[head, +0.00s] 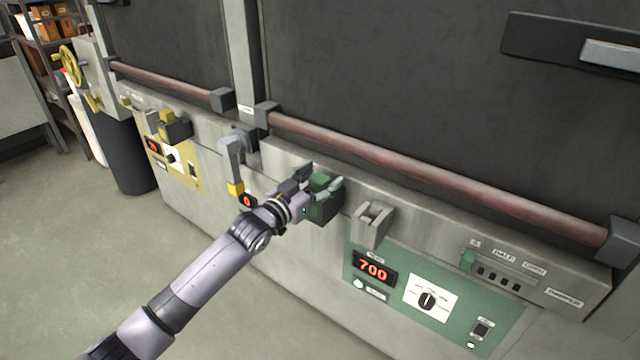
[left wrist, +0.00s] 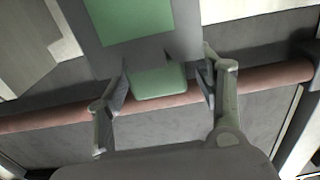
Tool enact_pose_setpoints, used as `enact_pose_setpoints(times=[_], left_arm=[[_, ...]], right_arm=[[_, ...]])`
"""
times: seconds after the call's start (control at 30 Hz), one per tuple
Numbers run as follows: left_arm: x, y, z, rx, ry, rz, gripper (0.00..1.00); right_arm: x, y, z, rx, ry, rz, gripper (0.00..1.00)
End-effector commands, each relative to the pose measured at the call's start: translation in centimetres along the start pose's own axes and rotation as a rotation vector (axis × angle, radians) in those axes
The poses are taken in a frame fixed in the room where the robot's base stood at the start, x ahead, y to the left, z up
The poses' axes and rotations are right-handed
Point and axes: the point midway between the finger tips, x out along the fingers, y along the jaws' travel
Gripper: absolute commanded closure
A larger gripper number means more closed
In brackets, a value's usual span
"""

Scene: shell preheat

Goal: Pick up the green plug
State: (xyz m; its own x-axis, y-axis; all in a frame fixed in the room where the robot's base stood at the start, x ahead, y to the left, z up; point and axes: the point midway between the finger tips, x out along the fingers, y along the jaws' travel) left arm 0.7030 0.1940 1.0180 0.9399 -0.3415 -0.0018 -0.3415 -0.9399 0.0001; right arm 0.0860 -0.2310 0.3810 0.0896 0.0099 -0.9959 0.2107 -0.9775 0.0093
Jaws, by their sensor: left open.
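The green plug (head: 322,181) is a small dark green block at the front ledge of the furnace, left of the green control panel. In the left wrist view its green end (left wrist: 158,82) shows between my fingers, beside a grey block with a green face (left wrist: 130,22). My left gripper (head: 318,183) is open, with one finger on each side of the plug. Whether the fingers touch it I cannot tell. The gripper partly hides the plug in the head view. My right gripper is not in view.
A grey bracket (head: 372,224) stands just right of the plug. A grey lever with a yellow end (head: 234,170) hangs to its left. A long reddish bar (head: 400,165) runs above. The green panel (head: 455,318) shows 700. Open floor (head: 90,240) lies at left.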

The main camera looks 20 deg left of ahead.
Motion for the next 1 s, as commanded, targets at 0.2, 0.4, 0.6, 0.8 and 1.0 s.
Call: enact_pose_setpoints(times=[0.2,0.4,0.6,0.8,1.0], left_arm=[[0.07,-0.01,0.01,0.0,0.0,0.0,0.38],[0.05,-0.02,0.01,0.0,0.0,0.0,0.52],[0.04,-0.02,0.01,0.0,0.0,0.0,0.65],[0.03,-0.02,0.0,0.0,0.0,0.0,0.78],[0.04,-0.02,0.0,0.0,0.0,0.0,0.92]], right_arm=[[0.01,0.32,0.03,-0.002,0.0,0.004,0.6],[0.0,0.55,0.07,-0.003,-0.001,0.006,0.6],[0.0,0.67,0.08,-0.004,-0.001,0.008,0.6],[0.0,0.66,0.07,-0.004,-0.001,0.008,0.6],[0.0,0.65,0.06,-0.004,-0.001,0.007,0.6]])
